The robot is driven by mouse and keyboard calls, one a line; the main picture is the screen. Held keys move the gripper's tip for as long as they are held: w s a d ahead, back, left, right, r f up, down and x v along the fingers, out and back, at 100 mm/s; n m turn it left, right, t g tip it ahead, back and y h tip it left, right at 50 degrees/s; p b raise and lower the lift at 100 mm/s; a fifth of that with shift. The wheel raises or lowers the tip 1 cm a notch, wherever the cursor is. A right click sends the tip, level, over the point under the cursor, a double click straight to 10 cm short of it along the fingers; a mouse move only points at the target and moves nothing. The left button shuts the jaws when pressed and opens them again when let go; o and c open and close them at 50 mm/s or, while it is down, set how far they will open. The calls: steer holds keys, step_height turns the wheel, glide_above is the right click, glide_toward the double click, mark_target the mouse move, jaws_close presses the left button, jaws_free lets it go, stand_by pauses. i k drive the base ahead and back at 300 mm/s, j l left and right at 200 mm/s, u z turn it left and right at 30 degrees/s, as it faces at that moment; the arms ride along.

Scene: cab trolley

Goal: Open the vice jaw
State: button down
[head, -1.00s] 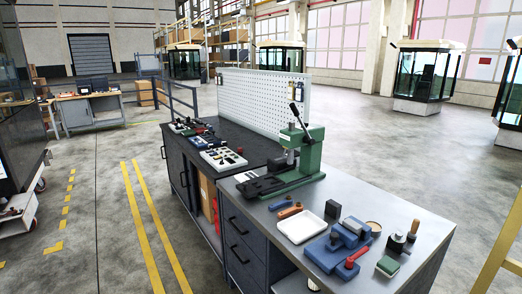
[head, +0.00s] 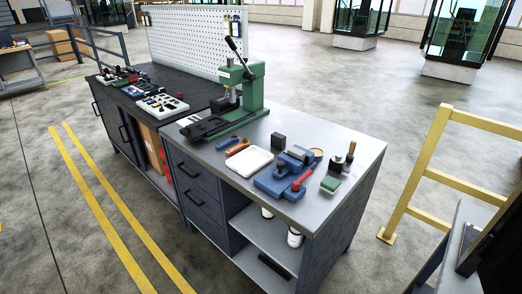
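A blue bench vice (head: 284,174) with a red handle (head: 303,180) sits near the front right of the grey workbench top (head: 345,150). Its jaw gap is too small to make out from here, so I cannot tell whether the jaw is open or shut. My gripper is not in the head view.
A white tray (head: 249,161) lies left of the vice, and a green press (head: 250,95) stands behind. A dark block (head: 278,141), a green-topped block (head: 330,184) and a wooden-handled tool (head: 350,152) are nearby. A yellow rail (head: 430,160) stands right; floor between is clear.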

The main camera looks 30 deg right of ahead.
mark_target(286, 163)
steer(key=i+u, duration=0.2)
steer(key=i, duration=0.3)
steer(key=i+l+u, duration=0.2)
steer(key=i, duration=0.3)
